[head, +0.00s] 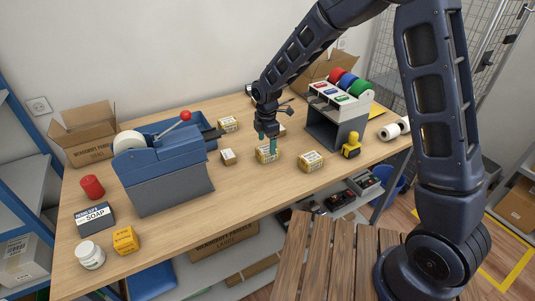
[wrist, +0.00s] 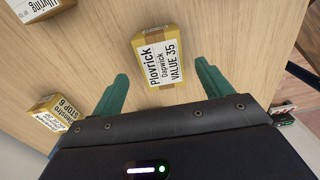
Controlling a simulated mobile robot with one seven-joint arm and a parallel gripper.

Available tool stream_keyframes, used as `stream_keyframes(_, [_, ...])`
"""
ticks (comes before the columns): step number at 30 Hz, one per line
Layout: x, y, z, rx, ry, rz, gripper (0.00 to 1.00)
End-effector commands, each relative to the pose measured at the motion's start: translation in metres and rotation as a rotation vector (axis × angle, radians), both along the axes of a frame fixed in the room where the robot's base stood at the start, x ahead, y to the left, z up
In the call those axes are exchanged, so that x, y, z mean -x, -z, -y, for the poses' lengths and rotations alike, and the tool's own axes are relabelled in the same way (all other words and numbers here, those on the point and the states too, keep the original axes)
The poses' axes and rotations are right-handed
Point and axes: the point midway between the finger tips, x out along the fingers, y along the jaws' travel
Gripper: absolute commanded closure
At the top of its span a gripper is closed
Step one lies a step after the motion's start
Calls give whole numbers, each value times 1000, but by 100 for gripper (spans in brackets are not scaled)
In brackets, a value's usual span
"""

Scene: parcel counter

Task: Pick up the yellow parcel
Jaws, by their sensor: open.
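A yellow parcel (head: 266,156) with a printed label lies on the wooden counter (head: 240,187) below my gripper (head: 267,144). In the wrist view this yellow parcel (wrist: 160,62) has a brown tape band and reads "Plovrick Dapwick VALUE 35". My gripper (wrist: 162,78) is open there, with one green finger on each side of the parcel's near end and nothing held. The wrist view shows another yellow parcel (wrist: 62,118) at the lower left.
A small brown box (head: 228,157) lies close left of the parcel. A blue-grey machine (head: 170,170) stands farther left. A rack with coloured rolls (head: 340,110) and a yellow tape dispenser (head: 351,146) stand to the right. The counter in front is clear.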

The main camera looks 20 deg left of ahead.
Motion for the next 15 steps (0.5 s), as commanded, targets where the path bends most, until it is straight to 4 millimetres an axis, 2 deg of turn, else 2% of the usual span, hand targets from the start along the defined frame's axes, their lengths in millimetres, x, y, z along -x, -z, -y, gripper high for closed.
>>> stream_keyframes(9, [1,39,3,2,0,-2,22])
stream_keyframes(15, [1,50,3,1,0,-1,22])
